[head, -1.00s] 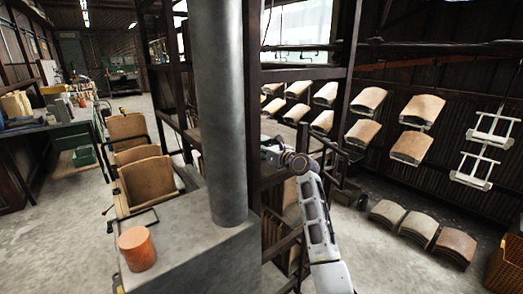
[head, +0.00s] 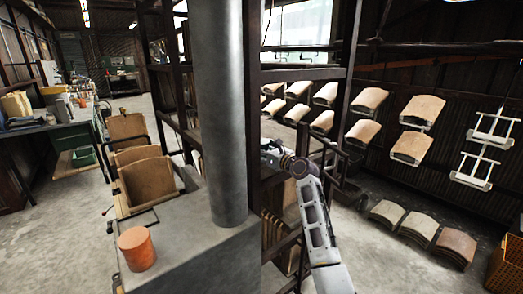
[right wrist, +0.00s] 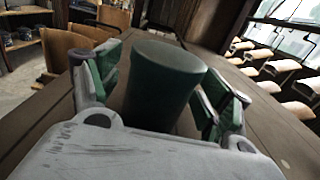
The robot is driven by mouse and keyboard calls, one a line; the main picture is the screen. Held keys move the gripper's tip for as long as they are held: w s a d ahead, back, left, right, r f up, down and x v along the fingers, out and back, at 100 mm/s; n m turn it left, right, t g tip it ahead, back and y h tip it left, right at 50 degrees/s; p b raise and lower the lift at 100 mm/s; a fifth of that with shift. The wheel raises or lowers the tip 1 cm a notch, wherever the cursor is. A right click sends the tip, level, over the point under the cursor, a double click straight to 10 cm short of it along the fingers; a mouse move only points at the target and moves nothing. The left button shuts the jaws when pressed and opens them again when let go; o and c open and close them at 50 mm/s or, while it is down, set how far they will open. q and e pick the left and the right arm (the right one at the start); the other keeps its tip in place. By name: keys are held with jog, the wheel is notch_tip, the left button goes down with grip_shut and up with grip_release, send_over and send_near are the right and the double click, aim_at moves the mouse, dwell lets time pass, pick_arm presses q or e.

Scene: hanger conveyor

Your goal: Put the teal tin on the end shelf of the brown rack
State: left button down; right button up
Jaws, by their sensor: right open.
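The teal tin (right wrist: 163,82) stands upright on a brown wooden surface (right wrist: 55,100) in the right wrist view. My right gripper (right wrist: 160,85) is open, with one green-padded finger on each side of the tin. Gaps show between the fingers and the tin, so it is not gripped. In the head view my right arm reaches up from the bottom and my right gripper (head: 268,152) sits by the dark metal frame, partly hidden by the thick grey post. The tin cannot be made out there. My left gripper is not in view. I cannot tell which surface is the end shelf.
The grey post (head: 222,110) rises from a grey block (head: 190,262) bearing an orange cylinder (head: 137,249). Dark frame uprights (head: 351,80) stand close to my right arm. Curved seat panels (head: 410,147) hang at right. A cluttered workbench (head: 45,125) stands at left.

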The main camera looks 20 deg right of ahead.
jog(key=shift+s+r, duration=0.1)
jog(key=shift+v, duration=3.7)
